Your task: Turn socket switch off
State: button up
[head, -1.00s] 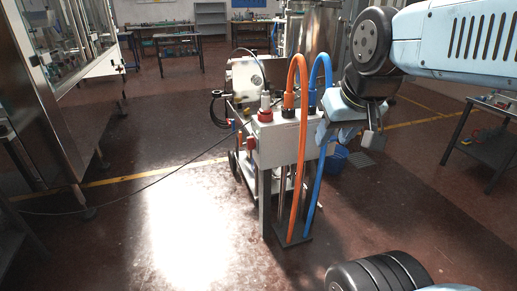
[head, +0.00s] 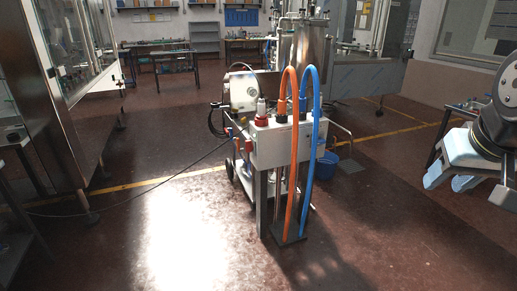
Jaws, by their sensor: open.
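A grey socket box (head: 277,143) stands on a post in the middle of the head view. Orange (head: 291,160) and blue (head: 313,130) hoses or cables loop up from its top and hang down its front. A red and white plug or connector (head: 261,116) stands on its top left. The socket switch itself is too small to tell; a small red part (head: 243,143) shows on the box's left side. My gripper (head: 452,184) is at the far right edge, open and empty, well apart from the box.
A wheeled machine (head: 243,92) stands right behind the box. A dark cable (head: 150,186) runs left across the floor. A tall glass-and-steel cabinet (head: 85,110) fills the left. A blue bucket (head: 327,165) is behind the box at right. The floor in front is clear.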

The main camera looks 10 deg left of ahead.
aim_at(249, 145)
jog(key=u, duration=0.25)
jog(key=i, duration=0.95)
jog(key=u, duration=0.65)
jog(key=i, duration=1.4)
jog(key=u, duration=1.75)
jog(key=k, duration=0.4)
jog(key=z, duration=0.4)
jog(key=i, duration=0.45)
jog(key=z, duration=0.05)
